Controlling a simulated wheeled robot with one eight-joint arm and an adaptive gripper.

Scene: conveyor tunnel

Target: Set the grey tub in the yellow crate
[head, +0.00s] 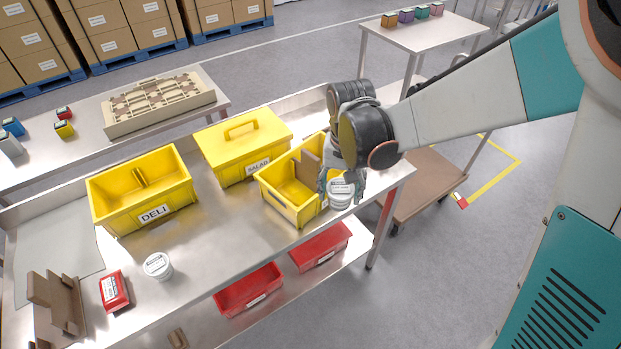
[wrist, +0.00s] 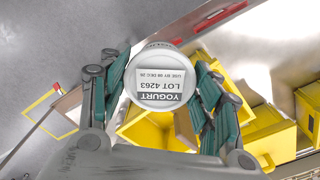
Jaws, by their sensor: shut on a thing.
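A pale grey-white tub (head: 341,193) is held by my gripper (head: 338,180) in the head view. In the wrist view the tub (wrist: 158,85) sits between the two teal fingers (wrist: 160,95), its round lid facing the camera with a label reading YOGURT, LOT 4263. In the head view the tub overlaps the front right part of an open yellow crate (head: 275,203) with a brown divider. I cannot tell its height above the rim. The crate also shows in the wrist view (wrist: 268,140), partly hidden by the tub and fingers.
A yellow crate marked DELI (head: 118,218) and a lidded yellow box marked SALAD (head: 235,150) stand to the left. A second white tub (head: 157,265) and a red packet (head: 114,291) lie on the table. Red bins (head: 248,288) sit on the shelf below.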

